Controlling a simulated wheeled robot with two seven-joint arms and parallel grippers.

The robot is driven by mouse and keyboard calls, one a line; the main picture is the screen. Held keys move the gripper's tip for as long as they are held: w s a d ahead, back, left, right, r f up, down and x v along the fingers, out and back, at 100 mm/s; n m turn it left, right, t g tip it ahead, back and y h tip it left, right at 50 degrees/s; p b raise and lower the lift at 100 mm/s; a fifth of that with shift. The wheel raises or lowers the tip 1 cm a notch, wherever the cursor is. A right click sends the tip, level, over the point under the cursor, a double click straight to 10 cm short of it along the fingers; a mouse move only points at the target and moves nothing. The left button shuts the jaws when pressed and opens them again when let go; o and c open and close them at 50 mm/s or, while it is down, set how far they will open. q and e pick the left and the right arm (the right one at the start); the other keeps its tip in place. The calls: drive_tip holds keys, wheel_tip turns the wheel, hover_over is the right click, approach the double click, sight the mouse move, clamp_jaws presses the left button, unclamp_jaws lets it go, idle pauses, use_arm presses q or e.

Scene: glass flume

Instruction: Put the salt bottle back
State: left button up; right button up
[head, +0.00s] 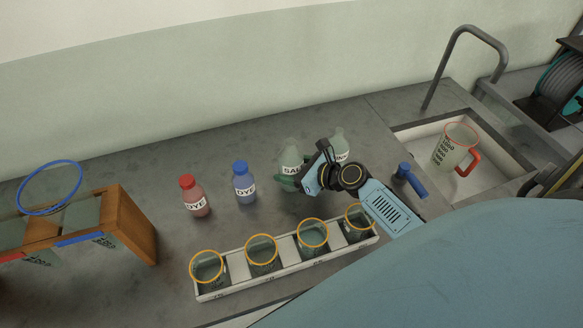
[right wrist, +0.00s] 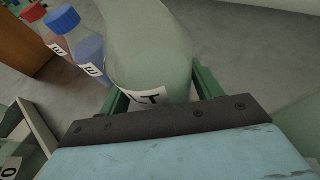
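The salt bottle (head: 291,156) is a pale green, translucent bottle with a white label, at the middle of the grey bench in the head view. It fills the top centre of the right wrist view (right wrist: 150,50), with part of its label showing. My right gripper (head: 287,183) has its green fingers on both sides of the bottle's lower body and looks shut on it. The bottle looks roughly upright; whether its base touches the bench is hidden. A similar pale bottle (head: 340,143) stands just behind my right wrist. My left gripper is out of view.
Red (head: 194,197) and blue (head: 244,185) dye bottles stand left of the salt bottle. A white rack (head: 236,287) of several orange-rimmed beakers lies in front. A sink (head: 412,138) holds a red-handled jug (head: 452,148). A wooden stand (head: 130,228) is at left.

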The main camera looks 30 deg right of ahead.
drive_tip(key=o, duration=0.3)
drive_tip(key=shift+r, duration=0.1)
drive_tip(key=shift+s+d+r, duration=0.1)
drive_tip(key=shift+s+r, duration=0.05)
drive_tip(key=shift+r, duration=0.05)
drive_tip(key=p+v, duration=0.1)
drive_tip(key=v, duration=1)
drive_tip(key=shift+s, duration=0.25)
drive_tip(key=shift+s+d, duration=0.1)
drive_tip(key=shift+d, duration=0.05)
